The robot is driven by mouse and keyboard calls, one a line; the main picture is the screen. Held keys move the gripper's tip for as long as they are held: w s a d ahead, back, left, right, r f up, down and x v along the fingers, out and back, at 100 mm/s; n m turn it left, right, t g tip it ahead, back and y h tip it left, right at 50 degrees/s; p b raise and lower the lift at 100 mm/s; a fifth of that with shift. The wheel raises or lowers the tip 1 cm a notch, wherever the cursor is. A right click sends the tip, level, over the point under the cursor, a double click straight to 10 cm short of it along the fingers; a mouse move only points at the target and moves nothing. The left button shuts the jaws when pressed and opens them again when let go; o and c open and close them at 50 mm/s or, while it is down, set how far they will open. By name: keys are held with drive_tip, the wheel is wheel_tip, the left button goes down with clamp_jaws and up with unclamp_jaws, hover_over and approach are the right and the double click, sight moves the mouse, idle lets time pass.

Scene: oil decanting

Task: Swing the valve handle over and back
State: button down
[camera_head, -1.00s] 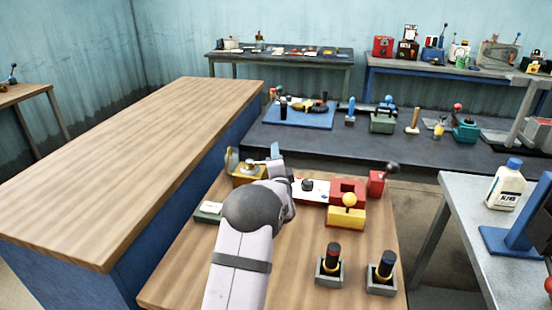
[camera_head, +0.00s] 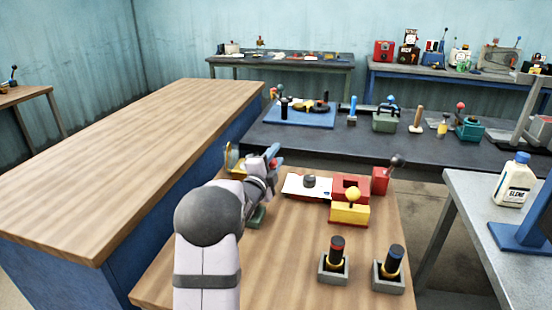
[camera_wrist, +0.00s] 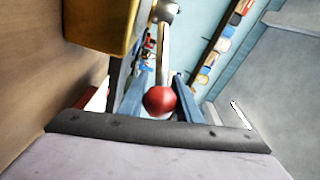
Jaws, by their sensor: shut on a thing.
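The valve is a yellow-brass body (camera_head: 234,158) at the back left of the near wooden table, partly hidden by my arm. In the wrist view its brass side (camera_wrist: 97,22) fills the upper left. Its handle is a metal rod (camera_wrist: 163,48) ending in a red ball knob (camera_wrist: 160,101). My gripper (camera_head: 273,152) is beside the valve, at its right in the head view. In the wrist view its blue fingers (camera_wrist: 155,88) stand either side of the handle's knob end, shut on it. The exact finger contact is hard to see.
Right of my gripper are a white plate with a dark knob (camera_head: 308,182), a red block (camera_head: 350,187), a yellow block (camera_head: 349,213) and a red lever box (camera_head: 380,180). Two socketed handles (camera_head: 334,262) (camera_head: 389,268) stand in front. A long wooden counter (camera_head: 130,165) lies left.

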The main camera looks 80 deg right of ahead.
drive_tip(key=c, duration=1.3)
unclamp_jaws()
drive_tip(key=shift+r, duration=0.15)
